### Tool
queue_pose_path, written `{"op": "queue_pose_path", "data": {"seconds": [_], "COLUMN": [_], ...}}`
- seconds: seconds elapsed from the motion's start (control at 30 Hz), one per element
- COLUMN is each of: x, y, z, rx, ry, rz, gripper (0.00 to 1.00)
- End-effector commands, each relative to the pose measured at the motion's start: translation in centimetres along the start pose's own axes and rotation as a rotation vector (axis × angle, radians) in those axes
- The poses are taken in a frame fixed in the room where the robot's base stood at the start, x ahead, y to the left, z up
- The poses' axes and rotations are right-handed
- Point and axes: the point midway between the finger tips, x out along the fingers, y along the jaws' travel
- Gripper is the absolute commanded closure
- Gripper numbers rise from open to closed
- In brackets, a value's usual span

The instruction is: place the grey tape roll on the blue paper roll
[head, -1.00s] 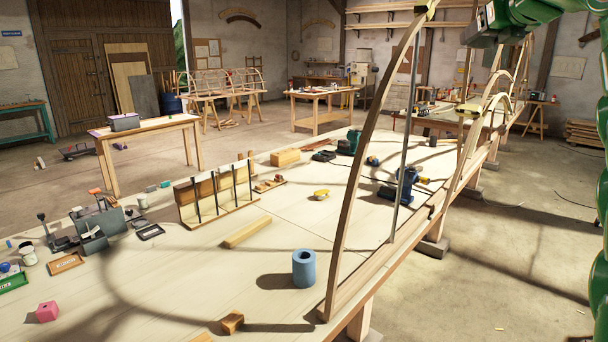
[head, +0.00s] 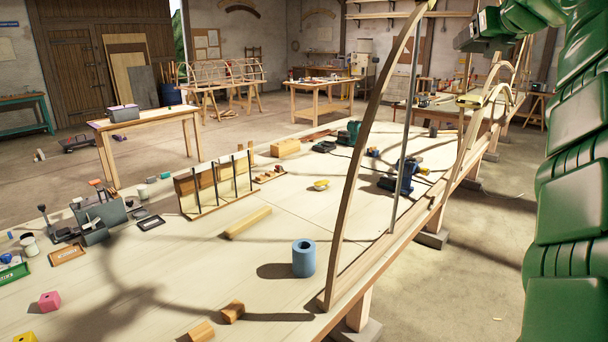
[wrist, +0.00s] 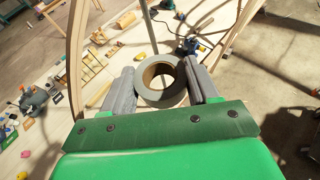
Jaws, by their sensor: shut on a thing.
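The grey tape roll (wrist: 142,90) is a thick ring with a brown inner core. It sits between the two grey fingers of my gripper (wrist: 160,72) in the wrist view, its hole facing the camera. My gripper is shut on it, and it is held up above the bench. The blue paper roll (head: 303,259) stands upright on the bench near the front right, with a dark hole in its top. I cannot make it out in the wrist view. In the head view my green arm is at the upper right, and the tape roll cannot be made out there.
A tall bent lath (head: 366,150) rises just right of the blue roll, with a thin grey rod (head: 405,140) beside it. Wooden blocks (head: 232,312) lie in front, and a wooden bar (head: 247,222) lies behind left. A blue tool (head: 405,177) stands farther back.

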Motion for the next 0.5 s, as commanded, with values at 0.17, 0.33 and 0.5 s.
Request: {"op": "queue_pose_path", "data": {"seconds": [0.17,0.33,0.5], "x": [1.0,1.9,3.6], "y": [0.4,0.6,1.4], "z": [-0.6,-1.4,-2.7], "rx": [-0.004,-0.005,-0.015], "ry": [0.001,0.001,0.0], "rz": [0.008,0.018,0.039], "gripper": [0.7,0.7,0.7]}}
